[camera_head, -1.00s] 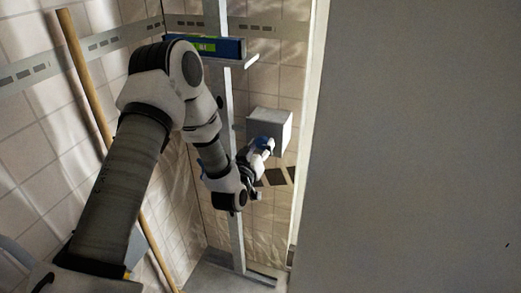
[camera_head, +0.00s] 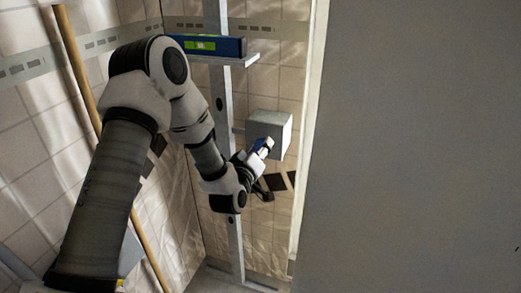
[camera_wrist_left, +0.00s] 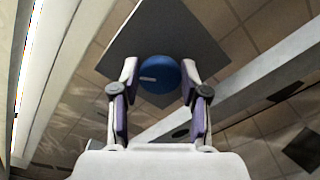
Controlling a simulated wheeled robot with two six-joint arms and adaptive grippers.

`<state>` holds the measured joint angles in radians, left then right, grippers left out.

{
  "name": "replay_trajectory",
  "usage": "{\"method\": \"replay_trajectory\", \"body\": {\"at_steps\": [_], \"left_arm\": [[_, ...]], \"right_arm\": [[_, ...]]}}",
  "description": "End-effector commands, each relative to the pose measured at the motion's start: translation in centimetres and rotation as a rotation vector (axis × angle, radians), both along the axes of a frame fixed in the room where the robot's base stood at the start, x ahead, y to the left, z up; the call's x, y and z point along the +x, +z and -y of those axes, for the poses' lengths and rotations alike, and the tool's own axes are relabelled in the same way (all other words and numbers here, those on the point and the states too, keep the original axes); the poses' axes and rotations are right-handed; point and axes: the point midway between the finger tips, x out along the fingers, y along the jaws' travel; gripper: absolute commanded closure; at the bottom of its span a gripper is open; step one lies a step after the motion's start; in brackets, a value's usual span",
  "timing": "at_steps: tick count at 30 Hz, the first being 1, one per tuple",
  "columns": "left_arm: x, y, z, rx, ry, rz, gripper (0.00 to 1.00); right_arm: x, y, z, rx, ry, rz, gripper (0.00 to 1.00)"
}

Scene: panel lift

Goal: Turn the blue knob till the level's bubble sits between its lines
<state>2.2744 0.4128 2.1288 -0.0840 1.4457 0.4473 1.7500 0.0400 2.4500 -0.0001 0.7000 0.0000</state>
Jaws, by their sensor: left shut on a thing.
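The blue knob (camera_wrist_left: 160,72) has a short white mark on its face, pointing left in the wrist view. It sits on a grey box (camera_head: 281,131). My left gripper (camera_wrist_left: 158,84) is shut on the knob, one finger on each side. In the head view the gripper (camera_head: 262,149) is at the box's front and covers most of the knob. The blue level (camera_head: 228,46) lies on a pale ledge (camera_head: 250,60) high on the post, its green vial (camera_head: 200,45) facing me. The bubble is too small to place against the lines. My right gripper is not in view.
A grey metal post (camera_head: 218,95) stands upright behind my left arm. A wooden pole (camera_head: 78,70) leans on the tiled wall at the left. A large plain grey panel (camera_head: 410,150) fills the right side of the head view.

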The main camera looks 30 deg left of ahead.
Motion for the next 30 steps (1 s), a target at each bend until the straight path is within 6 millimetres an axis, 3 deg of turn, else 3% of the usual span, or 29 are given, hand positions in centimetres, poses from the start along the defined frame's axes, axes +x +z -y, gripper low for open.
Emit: {"method": "replay_trajectory", "body": {"at_steps": [6, 7, 8, 9, 20, 30], "left_arm": [[0.0, 0.0, 0.0, 0.001, 0.001, 0.001, 0.90], [0.0, 0.0, 0.0, 0.001, 0.001, 0.001, 0.45], [0.0, 0.0, 0.0, 0.001, 0.001, 0.001, 0.34], [0.0, 0.0, 0.0, 0.001, 0.001, 0.001, 0.31], [-0.6, 0.0, 0.1, 0.002, 0.000, 0.000, 0.31], [-6.6, -0.1, 1.6, -0.001, -0.001, -0.002, 0.31]], "right_arm": [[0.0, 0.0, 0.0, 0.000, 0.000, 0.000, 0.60], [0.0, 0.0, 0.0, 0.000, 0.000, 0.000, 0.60], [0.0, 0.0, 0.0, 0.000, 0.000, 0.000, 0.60], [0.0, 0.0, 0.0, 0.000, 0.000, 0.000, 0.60], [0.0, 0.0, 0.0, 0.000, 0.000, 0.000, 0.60], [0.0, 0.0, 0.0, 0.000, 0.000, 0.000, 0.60]]}}
